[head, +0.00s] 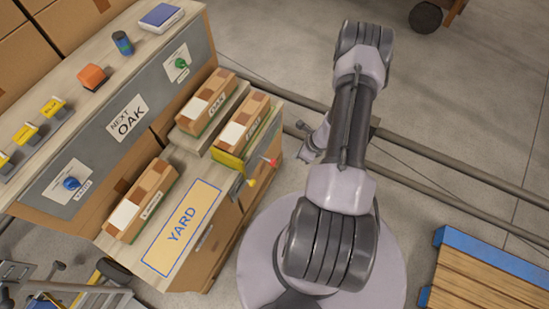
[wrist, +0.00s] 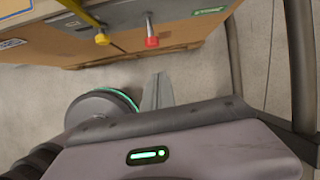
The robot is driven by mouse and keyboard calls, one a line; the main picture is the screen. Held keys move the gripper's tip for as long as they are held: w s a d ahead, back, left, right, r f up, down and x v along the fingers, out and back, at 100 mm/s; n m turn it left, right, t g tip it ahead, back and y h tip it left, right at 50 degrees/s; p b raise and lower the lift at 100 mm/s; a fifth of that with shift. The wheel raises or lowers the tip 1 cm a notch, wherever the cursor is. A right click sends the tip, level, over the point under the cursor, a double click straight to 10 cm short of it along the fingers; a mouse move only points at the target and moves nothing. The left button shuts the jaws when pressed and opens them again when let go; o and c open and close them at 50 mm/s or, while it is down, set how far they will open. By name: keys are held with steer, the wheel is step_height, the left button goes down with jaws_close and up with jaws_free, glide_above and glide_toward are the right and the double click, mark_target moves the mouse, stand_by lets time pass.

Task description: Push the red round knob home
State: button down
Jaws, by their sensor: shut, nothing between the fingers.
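The red round knob (head: 272,162) sticks out on a short stem from the right end of the bench, below the yellow-edged block stand. In the wrist view the red knob (wrist: 151,41) hangs at the top middle. My gripper (head: 304,142) is to the right of the knob in the head view and partly hidden by my arm. In the wrist view the fingers of my gripper (wrist: 159,78) are together and empty. Their tips point toward the bench, with a gap of bare floor between them and the red knob.
A yellow knob (head: 251,183) sits beside the red one, and the yellow knob (wrist: 102,39) is left of it in the wrist view. A floor rail (head: 440,158) runs right of the bench, and a pallet (head: 480,285) lies lower right.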

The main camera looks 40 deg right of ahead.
mark_target(270, 161)
steer(key=shift+s+a+f+m, duration=0.15)
steer(key=shift+s+f+m, duration=0.25)
steer(key=shift+s+f, duration=0.45)
steer(key=shift+w+f, duration=0.1)
steer(key=w+a+f+b, duration=0.3)
steer(key=w+f+b, duration=0.2)
steer(key=w+f, duration=0.2)
steer(key=shift+f, duration=1.1)
steer(key=shift+w, duration=0.1)
